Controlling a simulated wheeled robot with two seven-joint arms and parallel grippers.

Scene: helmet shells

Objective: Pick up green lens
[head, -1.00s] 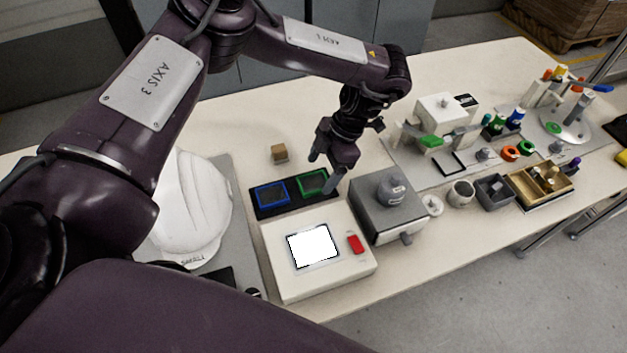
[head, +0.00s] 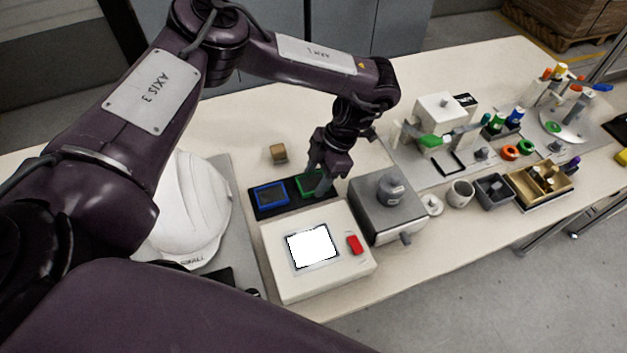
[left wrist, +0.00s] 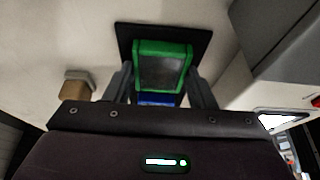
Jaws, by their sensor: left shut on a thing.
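The green lens, a green frame around a dark pane, shows in the left wrist view (left wrist: 161,68) between my left gripper's fingers. In the head view the green lens (head: 307,184) sits on the black tray (head: 259,207), partly covered by the fingers. My left gripper (head: 320,185) is shut on the green lens, with one finger on each side; it also shows in the left wrist view (left wrist: 160,84). I cannot tell whether the lens touches the tray. The blue lens (head: 271,195) lies beside it on the tray. My right gripper is not in view.
A white device with a bright screen (head: 311,247) and a red button stands in front of the tray. A grey box (head: 385,208) is to the right, a white helmet (head: 190,208) to the left. A small brown block (head: 279,153) lies behind the tray.

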